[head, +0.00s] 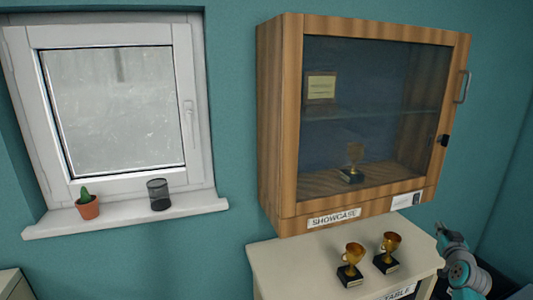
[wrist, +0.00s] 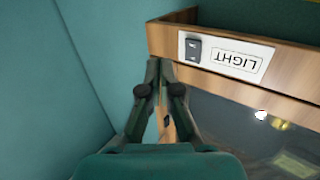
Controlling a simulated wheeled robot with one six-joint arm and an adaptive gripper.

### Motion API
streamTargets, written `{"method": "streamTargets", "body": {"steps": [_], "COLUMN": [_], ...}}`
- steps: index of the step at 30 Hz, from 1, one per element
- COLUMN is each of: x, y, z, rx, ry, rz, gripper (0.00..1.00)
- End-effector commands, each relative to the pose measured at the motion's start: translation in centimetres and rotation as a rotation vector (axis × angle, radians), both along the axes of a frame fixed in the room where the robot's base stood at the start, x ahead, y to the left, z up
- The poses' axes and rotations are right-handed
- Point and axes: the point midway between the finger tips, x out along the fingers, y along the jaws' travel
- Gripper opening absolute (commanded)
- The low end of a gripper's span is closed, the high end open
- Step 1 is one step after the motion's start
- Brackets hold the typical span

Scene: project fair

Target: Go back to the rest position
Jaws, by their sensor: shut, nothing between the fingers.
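My gripper (wrist: 166,66) is shut and empty in the wrist view. Its fingertips are in front of the lower edge of the wooden showcase (wrist: 168,40), just beside a white plate marked LIGHT (wrist: 254,66) with a dark switch (wrist: 193,49). The lettering appears upside down there. I cannot tell whether the fingertips touch the wood. In the head view part of my arm shows at the lower right, below the showcase (head: 279,130), whose glass door is closed.
Two gold trophies (head: 351,265) (head: 388,253) stand on a pale table (head: 295,257) under the showcase. Another trophy (head: 354,163) and a plaque (head: 321,88) are inside it. A cactus (head: 87,205) and a dark mesh cup (head: 158,194) stand on the windowsill (head: 125,217).

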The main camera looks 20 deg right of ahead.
Motion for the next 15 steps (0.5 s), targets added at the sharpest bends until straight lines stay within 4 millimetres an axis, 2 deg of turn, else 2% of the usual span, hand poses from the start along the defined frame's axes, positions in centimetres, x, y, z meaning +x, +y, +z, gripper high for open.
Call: {"method": "streamTargets", "body": {"steps": [1, 6, 11, 15], "x": [0.2, -0.2, -1.7, -3.9], "y": [2.6, 10.2, 17.5, 23.6], "z": [-2.5, -8.6, -13.5, -16.9], "rx": [0.011, 0.033, 0.051, 0.062], "ry": [0.007, 0.022, 0.039, 0.053], "rz": [0.015, 0.051, 0.090, 0.124], "gripper": [0.00, 0.00, 0.00, 0.00]}}
